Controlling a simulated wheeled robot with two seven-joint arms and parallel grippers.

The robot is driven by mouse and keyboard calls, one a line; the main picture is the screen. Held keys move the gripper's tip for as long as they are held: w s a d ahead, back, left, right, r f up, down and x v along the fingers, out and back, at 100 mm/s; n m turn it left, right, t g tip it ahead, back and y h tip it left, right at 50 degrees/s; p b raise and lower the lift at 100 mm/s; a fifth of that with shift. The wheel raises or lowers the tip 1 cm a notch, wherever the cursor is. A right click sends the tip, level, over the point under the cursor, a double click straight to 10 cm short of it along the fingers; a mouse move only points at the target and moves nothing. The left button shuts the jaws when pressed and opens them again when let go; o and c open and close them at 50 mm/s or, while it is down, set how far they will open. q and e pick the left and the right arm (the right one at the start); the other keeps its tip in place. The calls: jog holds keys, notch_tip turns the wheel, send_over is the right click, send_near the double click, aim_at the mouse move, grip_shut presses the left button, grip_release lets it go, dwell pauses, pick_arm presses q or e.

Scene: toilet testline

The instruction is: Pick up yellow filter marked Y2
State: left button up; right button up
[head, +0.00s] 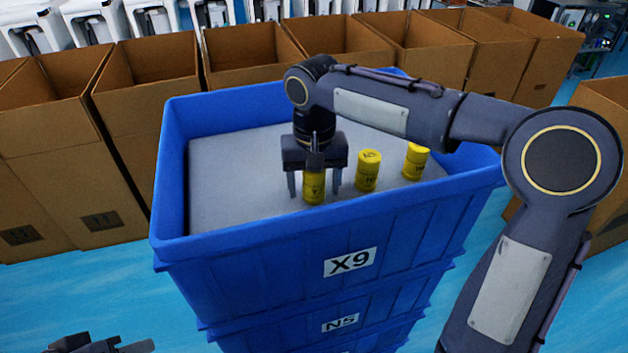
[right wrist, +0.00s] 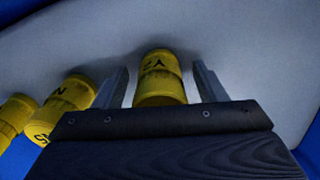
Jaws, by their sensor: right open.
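Three yellow filters stand in a row on the grey surface inside the blue crate marked X9 (head: 172,170). The left filter (head: 314,187) is below my right gripper (head: 315,186), between its two fingers. The middle filter (head: 368,171) and the right filter (head: 415,161) stand apart from the gripper. The right gripper is open and points down. Part of my left gripper (head: 100,345) shows at the bottom left, mostly cut off.
Blue crates are stacked, with N5 (head: 340,323) below X9. Open cardboard boxes (head: 150,75) line the back, and another box (head: 605,105) is at the right. The crate's walls rise around the filters. Its grey surface is clear on the left.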

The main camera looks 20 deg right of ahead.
jog(key=shift+c, duration=0.5)
jog(key=c, duration=1)
